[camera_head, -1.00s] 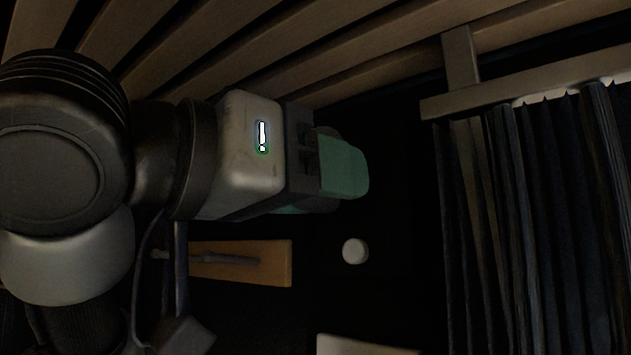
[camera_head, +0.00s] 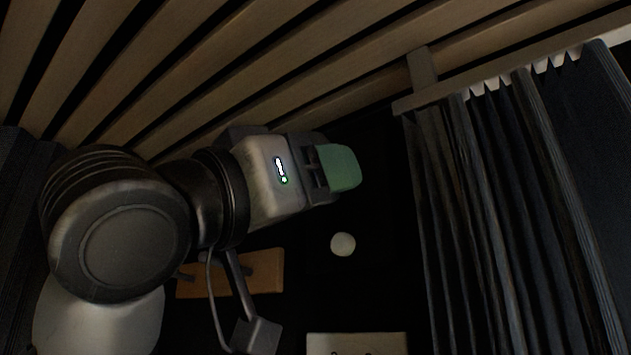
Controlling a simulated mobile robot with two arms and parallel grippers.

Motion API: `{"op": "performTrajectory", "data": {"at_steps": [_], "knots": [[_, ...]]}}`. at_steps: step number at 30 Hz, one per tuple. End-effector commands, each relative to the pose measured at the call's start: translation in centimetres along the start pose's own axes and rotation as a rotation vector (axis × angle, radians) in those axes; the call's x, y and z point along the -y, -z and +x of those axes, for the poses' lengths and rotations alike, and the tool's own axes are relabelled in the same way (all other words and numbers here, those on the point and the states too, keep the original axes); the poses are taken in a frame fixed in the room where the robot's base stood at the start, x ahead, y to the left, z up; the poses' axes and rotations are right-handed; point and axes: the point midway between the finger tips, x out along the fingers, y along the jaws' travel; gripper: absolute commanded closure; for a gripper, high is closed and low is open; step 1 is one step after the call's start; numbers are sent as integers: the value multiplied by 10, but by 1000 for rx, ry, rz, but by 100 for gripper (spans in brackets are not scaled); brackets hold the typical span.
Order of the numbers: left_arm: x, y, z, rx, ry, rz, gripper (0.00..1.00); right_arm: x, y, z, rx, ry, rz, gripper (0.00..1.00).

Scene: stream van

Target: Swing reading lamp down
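My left gripper (camera_head: 342,167) reaches in from the left, below the slatted ceiling, with its green fingertips pointing right. I see it side-on, with one green finger covering the other, so its opening cannot be judged. No reading lamp can be clearly made out. A small pale round thing (camera_head: 343,244) shows below the fingertips against the dark wall, apart from them in the picture; I cannot tell whether it is part of a lamp. My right gripper is out of view.
Wooden ceiling slats (camera_head: 290,62) run close above my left arm. A dark pleated curtain (camera_head: 500,220) hangs from a rail (camera_head: 500,75) at the right. A wooden peg board (camera_head: 265,271) is partly behind my arm. A pale panel (camera_head: 357,343) shows at the bottom.

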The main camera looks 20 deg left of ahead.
Motion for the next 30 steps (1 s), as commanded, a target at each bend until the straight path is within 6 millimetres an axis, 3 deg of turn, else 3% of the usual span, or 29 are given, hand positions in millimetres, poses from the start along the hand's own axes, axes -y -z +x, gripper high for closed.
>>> {"op": "performTrajectory", "data": {"at_steps": [1,4,14,30], "knots": [[0,0,0,0,0,0,40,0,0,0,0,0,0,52],[0,0,0,0,0,0,27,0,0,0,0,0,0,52],[0,-1,-5,-1,0,0,27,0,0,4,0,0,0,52],[0,-2,-99,-2,0,0,27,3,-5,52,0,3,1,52]]}}
